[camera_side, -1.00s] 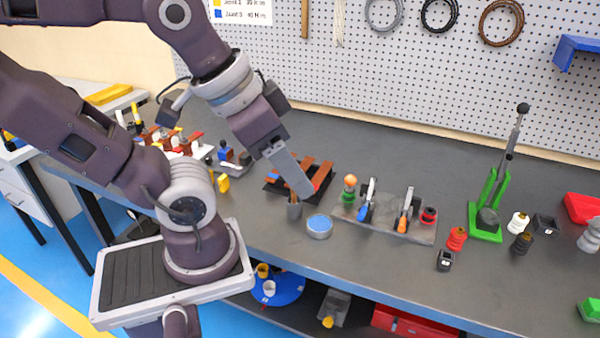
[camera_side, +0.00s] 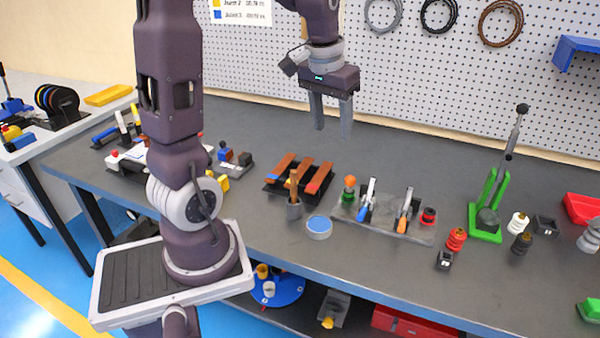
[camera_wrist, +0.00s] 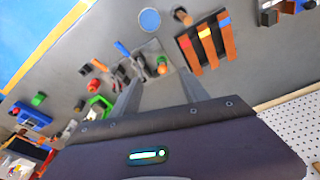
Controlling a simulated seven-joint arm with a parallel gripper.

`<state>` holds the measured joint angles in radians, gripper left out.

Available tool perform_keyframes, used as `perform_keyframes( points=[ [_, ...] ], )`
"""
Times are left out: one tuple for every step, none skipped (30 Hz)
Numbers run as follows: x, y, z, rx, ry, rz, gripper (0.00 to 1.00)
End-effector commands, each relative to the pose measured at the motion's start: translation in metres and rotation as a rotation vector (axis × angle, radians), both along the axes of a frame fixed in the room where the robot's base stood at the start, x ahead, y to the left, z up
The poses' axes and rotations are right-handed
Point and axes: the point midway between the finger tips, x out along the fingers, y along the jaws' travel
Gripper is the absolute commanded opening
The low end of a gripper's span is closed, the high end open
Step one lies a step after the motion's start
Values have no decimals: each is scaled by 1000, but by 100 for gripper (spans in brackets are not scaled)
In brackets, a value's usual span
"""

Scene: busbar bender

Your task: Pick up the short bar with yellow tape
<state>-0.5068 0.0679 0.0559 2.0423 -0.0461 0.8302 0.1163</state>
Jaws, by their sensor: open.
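Several flat copper-brown bars lie side by side on a dark rack (camera_side: 269,189) near the table's middle. In the side view, I cannot make out the yellow tape; a cup with a brown handle partly covers the rack. My gripper (camera_side: 332,131) is open and empty, pointing down, above and behind the rack. Its fingers also show in the wrist view (camera_wrist: 160,79), apart from the bars.
A cup (camera_side: 294,211) and a round blue-topped tin (camera_side: 319,227) stand in front of the rack. A plate with toggle clamps (camera_side: 385,222) is right of it, then a green lever bender (camera_side: 487,205). The pegboard (camera_side: 430,80) rises behind; the table back there is clear.

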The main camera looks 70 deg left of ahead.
Motion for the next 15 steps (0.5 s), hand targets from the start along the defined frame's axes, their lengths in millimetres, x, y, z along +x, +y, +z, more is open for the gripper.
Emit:
perform_keyframes(
  points=[
    [7, 42, -27, -26, 51, 81, 53],
    [10, 65, -42, -39, 72, 121, 53],
    [9, 92, -62, -55, 98, 169, 53],
    [7, 110, -76, -66, 114, 200, 53],
    [4, 126, -90, -76, 128, 228, 53],
    [0, 143, -105, -88, 144, 259, 53],
    [-4, 153, -114, -95, 154, 276, 53],
    [-6, 161, -122, -100, 161, 288, 53],
    [-9, 168, -129, -105, 167, 301, 53],
    [-11, 171, -134, -108, 170, 307, 53],
    [-12, 173, -138, -109, 173, 311, 53],
    [-12, 174, -143, -112, 174, 313, 53],
    [-12, 174, -147, -112, 175, 313, 53],
    [-12, 174, -151, -112, 175, 313, 53],
    [-11, 173, -157, -113, 176, 312, 53]
  ],
)
